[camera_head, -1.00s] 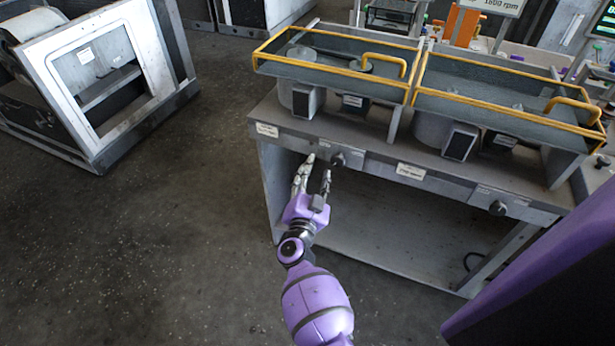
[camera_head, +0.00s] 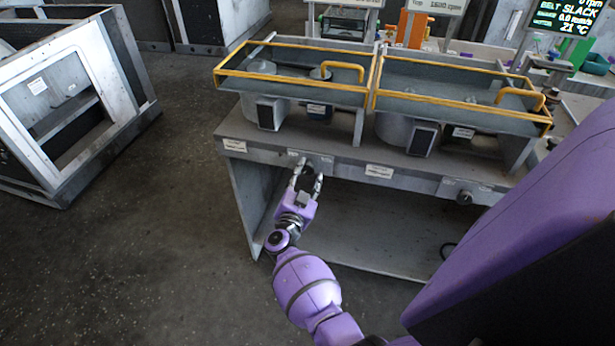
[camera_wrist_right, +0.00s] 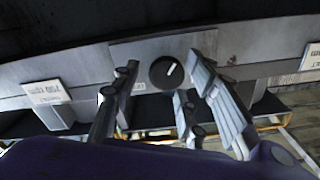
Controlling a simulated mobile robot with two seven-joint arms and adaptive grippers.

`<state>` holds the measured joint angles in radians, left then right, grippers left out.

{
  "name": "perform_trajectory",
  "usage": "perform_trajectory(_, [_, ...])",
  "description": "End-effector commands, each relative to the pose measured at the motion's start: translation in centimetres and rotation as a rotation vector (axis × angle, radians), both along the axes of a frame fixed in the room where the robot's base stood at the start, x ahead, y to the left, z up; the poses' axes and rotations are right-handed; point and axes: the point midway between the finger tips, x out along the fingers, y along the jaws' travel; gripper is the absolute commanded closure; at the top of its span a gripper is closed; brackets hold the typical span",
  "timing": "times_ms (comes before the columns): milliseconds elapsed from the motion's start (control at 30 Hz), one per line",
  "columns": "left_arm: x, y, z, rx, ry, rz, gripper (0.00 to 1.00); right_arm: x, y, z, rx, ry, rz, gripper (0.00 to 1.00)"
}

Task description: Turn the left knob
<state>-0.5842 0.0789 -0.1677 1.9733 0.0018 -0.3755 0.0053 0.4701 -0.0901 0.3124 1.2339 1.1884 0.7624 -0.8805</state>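The left knob (camera_wrist_right: 166,72), round and dark with a white pointer line tilted to the right, sits on the grey front panel in the right wrist view. In the head view it is mostly hidden behind my fingers. My right gripper (camera_head: 309,172) is at the left part of the panel. In the right wrist view the right gripper (camera_wrist_right: 165,65) is open, with fingers on the left and right of the knob. I cannot tell whether they touch it. My left gripper is not in view.
Another dark knob (camera_head: 464,198) is farther right on the same bench (camera_head: 410,178). Yellow-railed trays (camera_head: 290,85) are above the bench top. A grey metal frame (camera_head: 75,100) stands on the floor at left. Open floor lies between it and the bench.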

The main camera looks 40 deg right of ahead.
Motion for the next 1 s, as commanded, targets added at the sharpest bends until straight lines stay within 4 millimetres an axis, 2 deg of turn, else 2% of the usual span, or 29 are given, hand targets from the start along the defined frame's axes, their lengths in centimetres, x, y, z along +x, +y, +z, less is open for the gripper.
perform_trajectory(167, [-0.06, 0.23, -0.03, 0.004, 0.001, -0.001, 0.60, 0.00, 0.02, -0.01, 0.001, 0.001, 0.000, 0.60])
perform_trajectory(400, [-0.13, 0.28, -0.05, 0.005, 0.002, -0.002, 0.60, -0.05, 0.00, -0.04, 0.000, 0.000, -0.001, 0.90])
perform_trajectory(500, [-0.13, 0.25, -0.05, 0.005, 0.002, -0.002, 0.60, -0.10, -0.04, -0.07, 0.001, 0.000, -0.002, 1.00])
perform_trajectory(767, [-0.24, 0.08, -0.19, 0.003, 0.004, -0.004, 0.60, -0.20, -0.10, -0.24, 0.026, -0.026, -0.004, 1.00])
perform_trajectory(1000, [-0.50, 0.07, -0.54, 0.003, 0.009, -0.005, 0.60, -0.28, -0.11, -0.52, 0.114, -0.128, -0.007, 1.00])
